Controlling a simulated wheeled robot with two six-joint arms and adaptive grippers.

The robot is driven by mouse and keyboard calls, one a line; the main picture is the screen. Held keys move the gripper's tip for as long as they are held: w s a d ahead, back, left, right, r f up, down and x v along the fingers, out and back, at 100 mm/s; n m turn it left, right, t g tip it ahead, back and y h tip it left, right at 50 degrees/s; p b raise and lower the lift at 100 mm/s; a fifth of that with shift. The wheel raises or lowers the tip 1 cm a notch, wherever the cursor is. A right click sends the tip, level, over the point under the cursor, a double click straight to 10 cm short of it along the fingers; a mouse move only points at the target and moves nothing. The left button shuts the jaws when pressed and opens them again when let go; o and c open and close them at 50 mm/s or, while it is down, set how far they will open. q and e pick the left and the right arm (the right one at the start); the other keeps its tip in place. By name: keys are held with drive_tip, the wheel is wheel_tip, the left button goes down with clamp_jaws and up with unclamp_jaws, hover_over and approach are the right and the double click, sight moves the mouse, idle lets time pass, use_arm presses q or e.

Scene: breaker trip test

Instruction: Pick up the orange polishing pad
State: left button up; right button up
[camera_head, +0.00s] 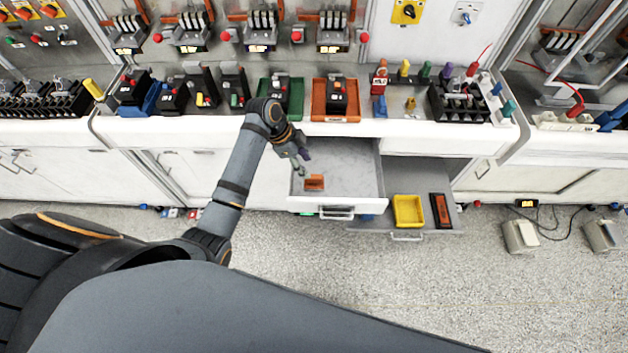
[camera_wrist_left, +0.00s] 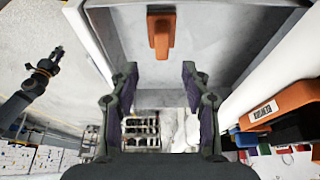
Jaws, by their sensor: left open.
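The orange polishing pad (camera_head: 314,182) lies on the light grey floor of the open upper drawer, near its front left. It also shows in the left wrist view (camera_wrist_left: 160,34), at the top centre, as a flat orange piece with a narrower raised part. My left gripper (camera_head: 303,163) reaches down over the drawer, just behind the pad in the head view. In the left wrist view the two fingers (camera_wrist_left: 158,76) are spread apart with nothing between them, and the pad is beyond their tips. The pad is fully visible.
The drawer's walls and front (camera_head: 322,209) surround the pad. The counter above holds an orange tray (camera_head: 318,112) and several breakers.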

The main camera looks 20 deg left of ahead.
sight(313, 176)
use_arm(q)
drive_tip(key=x, duration=0.3)
drive_tip(key=shift+d+f, duration=0.1)
drive_tip(key=shift+f, duration=0.05)
drive_tip(key=shift+f+p, duration=0.2)
drive_tip(key=shift+p, duration=0.25)
drive_tip(key=p+x, duration=0.1)
drive_tip(key=x, duration=0.3)
drive_tip(key=shift+w, duration=0.15)
drive_tip(key=shift+f, duration=0.4)
clamp_jaws()
